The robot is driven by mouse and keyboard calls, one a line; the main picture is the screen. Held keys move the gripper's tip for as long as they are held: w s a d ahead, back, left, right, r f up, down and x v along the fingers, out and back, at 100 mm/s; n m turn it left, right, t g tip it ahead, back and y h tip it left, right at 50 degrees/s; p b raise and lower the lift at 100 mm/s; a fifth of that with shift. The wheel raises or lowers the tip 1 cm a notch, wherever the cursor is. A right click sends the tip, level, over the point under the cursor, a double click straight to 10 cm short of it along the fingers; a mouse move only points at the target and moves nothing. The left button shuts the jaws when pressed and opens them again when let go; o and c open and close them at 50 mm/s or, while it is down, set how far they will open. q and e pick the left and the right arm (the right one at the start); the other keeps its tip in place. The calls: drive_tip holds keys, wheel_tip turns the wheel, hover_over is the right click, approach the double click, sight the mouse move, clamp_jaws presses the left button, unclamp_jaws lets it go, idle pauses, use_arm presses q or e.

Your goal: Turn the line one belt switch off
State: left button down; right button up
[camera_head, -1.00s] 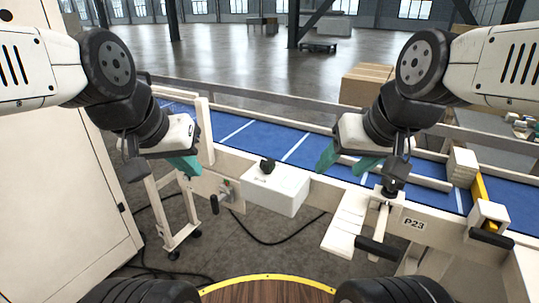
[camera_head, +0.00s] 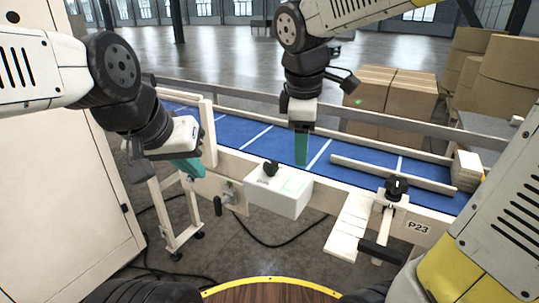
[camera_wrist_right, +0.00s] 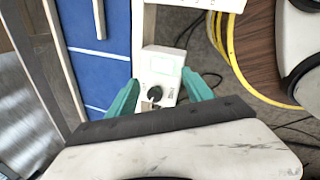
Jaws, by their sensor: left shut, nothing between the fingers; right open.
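A white switch box (camera_head: 275,196) with a black knob (camera_head: 270,169) on top sits at the near side of the blue belt. The box also shows in the right wrist view (camera_wrist_right: 160,62), with the knob (camera_wrist_right: 154,94) near the left finger; the lettering is too small to read. My right gripper (camera_head: 301,163) points down over the belt side, just behind and right of the knob, open and apart from it. Its fingers (camera_wrist_right: 160,80) frame the box in the wrist view. My left gripper (camera_head: 192,172) is shut and empty, left of the box.
The blue conveyor belt (camera_head: 236,132) runs across behind the box. A second black knob (camera_head: 397,186) on a bracket stands near the P23 sign (camera_head: 419,228). Cardboard boxes (camera_head: 388,100) stand beyond the belt. A white cabinet (camera_head: 60,190) fills the left side.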

sight(271, 163)
drive_tip(key=w+a+f+n+h, duration=0.25)
drive_tip(key=w+a+n, duration=0.35)
drive_tip(key=a+n, duration=0.35)
drive_tip(key=shift+n, duration=0.25)
drive_tip(key=x, duration=0.7)
drive_tip(key=shift+d+f, duration=0.15)
drive_tip(key=shift+f, duration=0.05)
clamp_jaws()
